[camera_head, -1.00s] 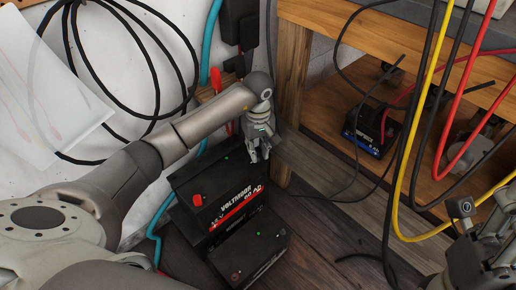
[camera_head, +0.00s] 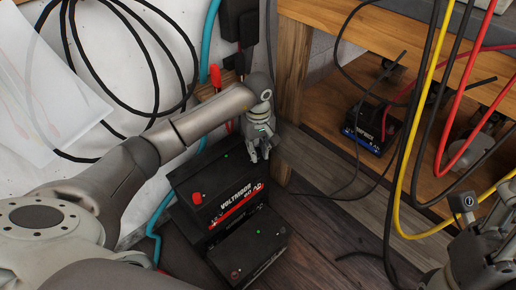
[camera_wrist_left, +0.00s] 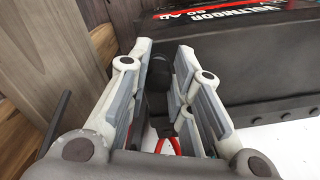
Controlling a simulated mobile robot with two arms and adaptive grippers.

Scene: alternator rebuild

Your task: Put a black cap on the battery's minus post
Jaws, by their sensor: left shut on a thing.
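The upper black battery (camera_head: 190,178) has a red cap (camera_head: 197,198) on its near end and red and white lettering on its side. Its side with the lettering also shows at the top right of the wrist view (camera_wrist_left: 235,65). My left gripper (camera_head: 261,157) is just beyond the far right end of that battery, pointing down. In the wrist view its fingers (camera_wrist_left: 160,85) are shut on a small black cap (camera_wrist_left: 158,75). The minus post cannot be made out. My right gripper (camera_head: 484,240) is at the lower right, its fingers unclear.
A second black battery (camera_head: 250,257) stands low in front of the first. A wooden bench (camera_head: 430,190) with a small black and blue battery (camera_head: 372,135) stands at the right. Black, yellow and red cables hang in front of it. Cable loops hang on the left wall.

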